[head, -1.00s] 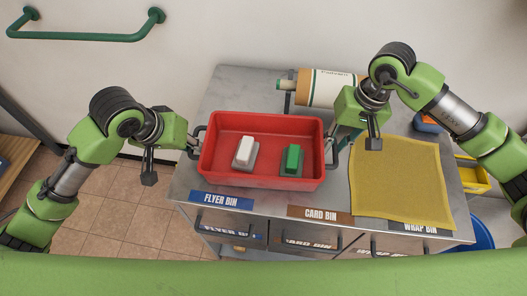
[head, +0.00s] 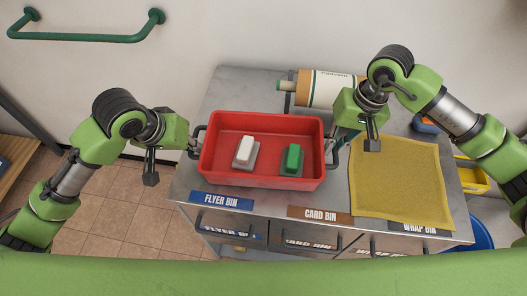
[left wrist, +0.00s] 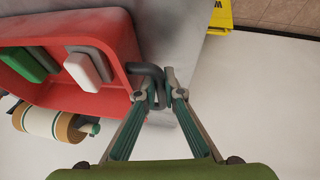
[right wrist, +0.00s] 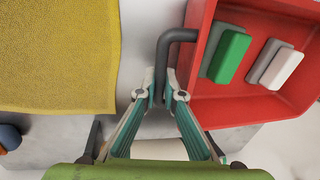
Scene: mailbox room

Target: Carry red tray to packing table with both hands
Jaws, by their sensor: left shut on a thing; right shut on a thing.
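The red tray (head: 262,178) sits on the metal counter (head: 232,86), or very close above it; I cannot tell which. It holds a white-topped block (head: 245,150) and a green-topped block (head: 292,158), each on a grey base. My left gripper (head: 195,143) is at the tray's left side; in the left wrist view its fingers (left wrist: 159,90) are shut on the dark tray handle (left wrist: 148,70). My right gripper (head: 335,146) is at the right side; in the right wrist view its fingers (right wrist: 160,92) are shut on the other dark handle (right wrist: 172,36). No separate packing table is recognisable.
A yellow mat (head: 400,182) lies right of the tray. A large paper roll (head: 325,88) lies behind it. Labelled bins, FLYER BIN (head: 221,201), CARD BIN (head: 320,214) and WRAP BIN, line the counter front. A green rail (head: 90,37) is on the wall. Tiled floor (head: 110,205) is open at left.

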